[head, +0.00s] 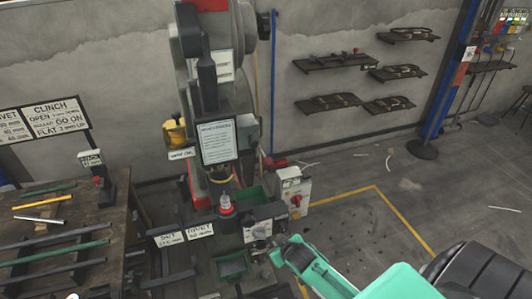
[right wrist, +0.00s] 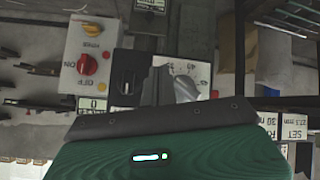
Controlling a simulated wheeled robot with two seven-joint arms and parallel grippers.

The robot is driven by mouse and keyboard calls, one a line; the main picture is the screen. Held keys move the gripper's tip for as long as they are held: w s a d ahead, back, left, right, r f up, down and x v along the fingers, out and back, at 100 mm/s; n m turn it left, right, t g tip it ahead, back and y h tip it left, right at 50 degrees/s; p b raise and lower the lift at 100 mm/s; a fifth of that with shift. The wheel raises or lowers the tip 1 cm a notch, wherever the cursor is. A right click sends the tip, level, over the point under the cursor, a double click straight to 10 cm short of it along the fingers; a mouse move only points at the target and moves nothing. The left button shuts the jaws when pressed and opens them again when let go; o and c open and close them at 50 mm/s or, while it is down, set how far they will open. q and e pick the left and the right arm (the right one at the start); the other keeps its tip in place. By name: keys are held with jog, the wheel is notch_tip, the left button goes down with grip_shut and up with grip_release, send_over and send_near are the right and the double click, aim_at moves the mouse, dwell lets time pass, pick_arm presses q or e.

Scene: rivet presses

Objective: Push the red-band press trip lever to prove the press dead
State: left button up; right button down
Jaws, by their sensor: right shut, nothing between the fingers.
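The press (head: 200,85) stands at the back centre of the head view, tall and grey, with red on its frame and a printed sheet on its front. My right gripper (head: 280,251) reaches in from the lower right to the press's front controls. In the right wrist view its fingers (right wrist: 157,86) are shut and empty, beside a grey pointed handle (right wrist: 185,88) on a white scale plate (right wrist: 190,70). I cannot tell whether they touch it. A black slotted panel (right wrist: 128,75) is alongside. I cannot surely pick out the trip lever. My left gripper is out of view.
A white control box (head: 294,192) with a red knob stands right of the press; its OFF marking shows in the right wrist view (right wrist: 88,58). A bench with bars (head: 95,215) is at left. A red-topped bottle-like part (head: 226,205) stands on the press front. Yellow-lined floor lies right.

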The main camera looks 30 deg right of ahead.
jog(key=w+d+r+t, duration=0.1)
jog(key=w+r+t, duration=0.2)
jog(key=r, duration=1.2)
jog(key=w+d+r+t+p, duration=0.1)
jog(key=w+r, duration=0.4)
jog(key=r, duration=1)
jog(key=shift+w+d+t+h, duration=0.25)
jog(key=shift+d+t, duration=0.35)
jog(key=shift+t, duration=0.6)
jog(key=p, duration=0.3)
send_over(266, 161)
jog(key=x, duration=0.2)
jog(key=a+f, duration=0.1)
jog(key=f, duration=0.1)
jog(key=s+f+p, duration=0.1)
jog(key=f, duration=0.1)
jog(key=shift+s+d+p, duration=0.2)
jog(key=shift+d+p, duration=0.1)
jog(key=shift+p, duration=0.1)
jog(key=shift+s+f, duration=0.35)
jog(key=shift+w, duration=0.1)
